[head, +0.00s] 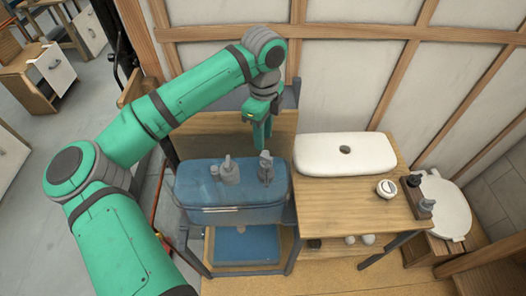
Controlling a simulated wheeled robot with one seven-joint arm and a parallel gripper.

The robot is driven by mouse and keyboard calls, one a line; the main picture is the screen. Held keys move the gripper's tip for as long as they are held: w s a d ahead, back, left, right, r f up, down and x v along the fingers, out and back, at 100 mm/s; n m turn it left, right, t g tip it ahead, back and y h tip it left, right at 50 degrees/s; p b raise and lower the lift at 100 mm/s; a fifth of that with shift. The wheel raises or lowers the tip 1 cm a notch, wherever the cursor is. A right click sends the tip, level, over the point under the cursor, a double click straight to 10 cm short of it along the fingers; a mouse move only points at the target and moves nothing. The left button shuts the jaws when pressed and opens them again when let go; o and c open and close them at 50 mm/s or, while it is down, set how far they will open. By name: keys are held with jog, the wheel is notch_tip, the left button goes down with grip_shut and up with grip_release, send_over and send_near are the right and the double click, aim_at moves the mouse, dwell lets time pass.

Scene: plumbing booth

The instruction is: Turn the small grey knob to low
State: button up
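My gripper (262,138) hangs fingers down at the back of the bench, above and behind a translucent blue tank (232,215). Its fingers look close together, but I cannot tell whether they are open or shut. Two grey fittings stand on the tank: one on the left (229,170) and a taller one on the right (266,168), just below my fingertips. I see no clear contact. At the bench's right end, a small grey knob-like part (427,206) sits on a dark block (416,192). I cannot tell which grey part is the small knob, and no setting marks are readable.
A white tank lid (345,153) with a hole lies on the wooden bench (340,205). A round white part (386,188) is near the dark block. A white toilet seat (446,211) lies to the right. A panelled wall closes the back.

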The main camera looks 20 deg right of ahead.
aim_at(264, 156)
jog(key=f, duration=0.7)
jog(key=shift+s+d, duration=0.25)
jog(key=shift+f, duration=0.55)
jog(key=shift+w, duration=0.15)
jog(key=shift+a, duration=0.1)
jog(key=shift+c, duration=0.6)
grip_shut()
